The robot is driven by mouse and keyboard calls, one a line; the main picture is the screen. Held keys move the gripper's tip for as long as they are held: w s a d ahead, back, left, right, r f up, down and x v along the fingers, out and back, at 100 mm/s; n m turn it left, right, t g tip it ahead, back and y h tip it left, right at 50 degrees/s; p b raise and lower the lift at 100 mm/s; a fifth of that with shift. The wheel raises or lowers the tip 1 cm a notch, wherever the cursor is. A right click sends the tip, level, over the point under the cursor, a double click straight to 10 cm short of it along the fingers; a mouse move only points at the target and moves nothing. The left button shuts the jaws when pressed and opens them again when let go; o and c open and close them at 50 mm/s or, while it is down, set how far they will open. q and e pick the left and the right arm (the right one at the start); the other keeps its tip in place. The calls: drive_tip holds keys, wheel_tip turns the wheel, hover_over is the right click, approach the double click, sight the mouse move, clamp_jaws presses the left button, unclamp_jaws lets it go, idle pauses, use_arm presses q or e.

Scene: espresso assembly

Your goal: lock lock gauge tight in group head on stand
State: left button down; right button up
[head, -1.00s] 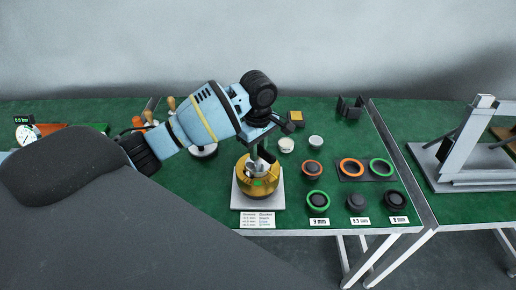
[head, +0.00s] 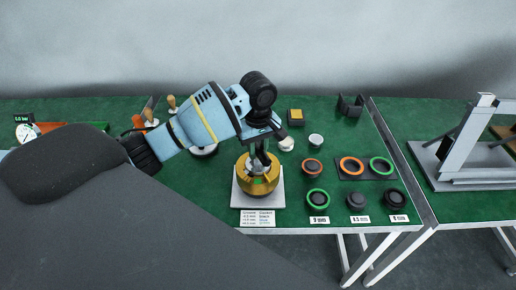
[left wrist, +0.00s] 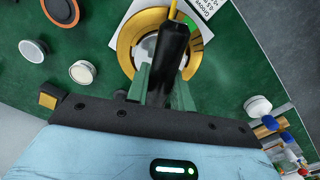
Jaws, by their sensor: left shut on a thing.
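The gold group head (head: 246,183) sits on its pale square stand (head: 237,200) near the front edge of the green table. In the left wrist view it shows as a gold ring (left wrist: 126,46). My left gripper (head: 261,158) is above the group head, pointing down. In the left wrist view its green fingers (left wrist: 165,85) are shut on the black handle of the lock gauge (left wrist: 172,48), which reaches over the ring. A yellow strip shows at the handle's far end. The gauge's seat inside the ring is mostly hidden by the handle and fingers. My right gripper is not in view.
Right of the stand are several black, orange and green rings (head: 317,199) with size labels. White round pieces (head: 316,140) and a yellow-topped block (head: 295,116) lie behind. A dial gauge (head: 26,132) is at far left. A grey frame (head: 462,150) stands on the right table.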

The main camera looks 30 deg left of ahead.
use_arm(q)
drive_tip(key=m, duration=0.6)
drive_tip(key=shift+r, duration=0.1)
drive_tip(key=c, duration=1.1)
unclamp_jaws()
drive_tip(key=shift+c, duration=0.2)
wheel_tip(320, 180, up, 8)
drive_tip(key=shift+f, duration=0.15)
